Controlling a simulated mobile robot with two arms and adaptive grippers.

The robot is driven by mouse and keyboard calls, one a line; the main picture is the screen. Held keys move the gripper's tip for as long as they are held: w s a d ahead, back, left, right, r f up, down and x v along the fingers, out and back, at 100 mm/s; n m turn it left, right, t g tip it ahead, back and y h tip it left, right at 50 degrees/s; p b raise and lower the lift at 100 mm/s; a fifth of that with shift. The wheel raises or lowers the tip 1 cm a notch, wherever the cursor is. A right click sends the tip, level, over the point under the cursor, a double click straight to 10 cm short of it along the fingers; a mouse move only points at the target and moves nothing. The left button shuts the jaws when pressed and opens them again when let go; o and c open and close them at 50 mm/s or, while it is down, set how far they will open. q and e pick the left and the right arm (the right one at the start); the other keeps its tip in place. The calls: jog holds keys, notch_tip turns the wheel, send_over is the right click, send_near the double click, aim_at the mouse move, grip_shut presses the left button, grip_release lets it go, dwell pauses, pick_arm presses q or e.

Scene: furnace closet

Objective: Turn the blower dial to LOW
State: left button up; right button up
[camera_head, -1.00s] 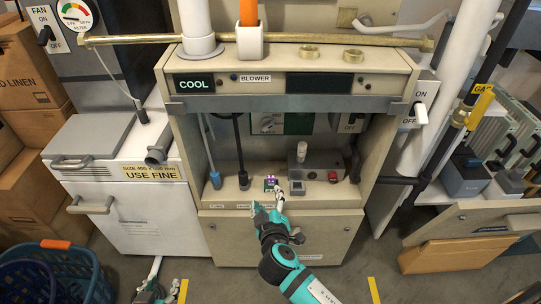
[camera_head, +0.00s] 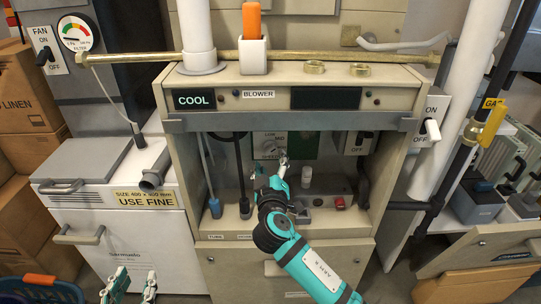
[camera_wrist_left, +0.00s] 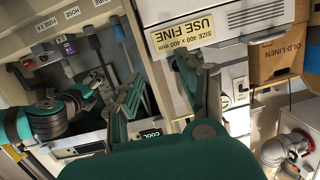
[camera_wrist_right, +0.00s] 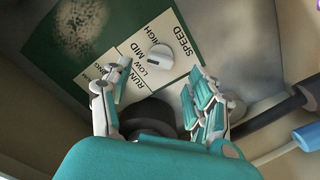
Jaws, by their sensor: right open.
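The blower dial is a white round knob (camera_wrist_right: 160,57) on a cream plate (camera_wrist_right: 178,42) marked RUN, LOW, MID, HIGH and SPEED. I cannot tell for sure which mark it points at. In the head view the dial plate (camera_head: 268,146) is on the back wall of the furnace recess. My right gripper (camera_head: 283,165) is in the recess just in front of the plate; in the right wrist view its fingers (camera_wrist_right: 160,88) are apart, with the knob beyond and between them, not gripped. My left gripper (camera_head: 130,284) is low at the left; its fingers (camera_wrist_left: 160,75) are apart and empty.
Above the recess are a front lip (camera_head: 290,122) and a long brass pipe (camera_head: 330,57). On the recess floor stand a blue-tipped tube (camera_head: 215,207) and a box with a red button (camera_head: 340,202). A switch plate (camera_head: 358,143) is right of the dial.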

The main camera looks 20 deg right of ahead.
aim_at(271, 152)
jog(key=x, duration=0.4)
jog(key=shift+w+b, duration=0.15)
jog(key=shift+b, duration=0.15)
pick_arm(q)
jog(key=shift+w+d+r+t, duration=0.15)
jog(key=shift+r+t, duration=0.25)
jog(key=shift+r, duration=0.25)
jog(key=shift+w+d+r+t, duration=0.1)
jog(key=shift+r+t, duration=0.3)
jog(key=shift+r, duration=0.2)
jog(key=shift+w+d+r+t, duration=0.15)
jog(key=shift+r+t, duration=0.25)
jog(key=shift+r, duration=0.25)
pick_arm(e)
jog(key=shift+w+d, duration=0.15)
jog(key=shift+w, duration=0.3)
